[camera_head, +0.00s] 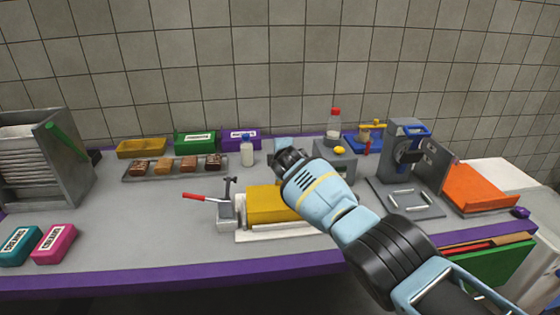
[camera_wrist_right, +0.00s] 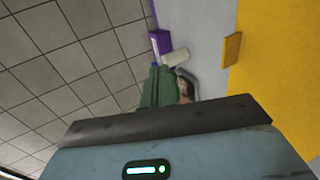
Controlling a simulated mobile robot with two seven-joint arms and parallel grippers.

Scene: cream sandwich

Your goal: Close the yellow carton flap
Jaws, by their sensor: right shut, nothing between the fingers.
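The yellow carton (camera_head: 268,204) lies on a white board (camera_head: 262,236) at the front middle of the counter. My right forearm and wrist cover its right part. I cannot make out the flap's angle in the head view. My right gripper (camera_head: 288,158) is shut and empty, above and behind the carton in the picture; its fingertips are small and dark there. In the right wrist view a yellow panel (camera_wrist_right: 232,62) shows at the right edge, apart from the gripper's dark bar. I cannot tell whether it is the flap. My left gripper is not in view.
A press with a red handle (camera_head: 194,196) stands at the carton's left. A white bottle (camera_head: 247,151), a tray of brown pieces (camera_head: 134,172) and coloured boxes (camera_head: 193,146) are behind. A grey machine (camera_head: 404,146) and orange box (camera_head: 480,188) stand right. The counter's left middle is clear.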

